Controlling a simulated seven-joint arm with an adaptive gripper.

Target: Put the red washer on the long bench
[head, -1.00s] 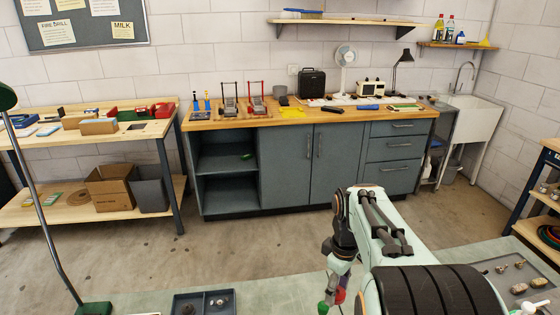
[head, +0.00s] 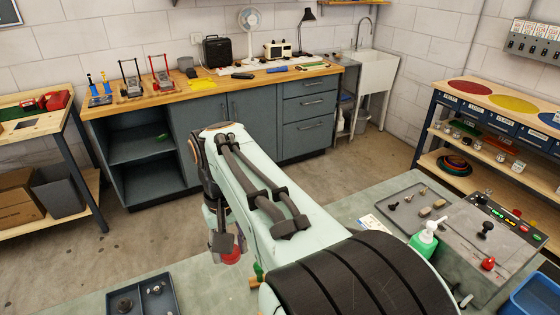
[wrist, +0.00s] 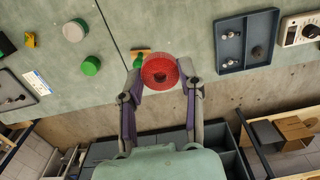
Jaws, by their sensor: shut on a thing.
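A long bench (head: 180,97) with a wooden top and grey cabinets stands along the back wall, apart from my gripper.
The wooden top carries clamp-like stands (head: 162,76), a black box (head: 217,51), a fan (head: 250,22) and a radio (head: 278,50). A dark tray (head: 150,300) lies on the near table. Floor (head: 330,168) lies between. A bin (head: 57,193) stands left.

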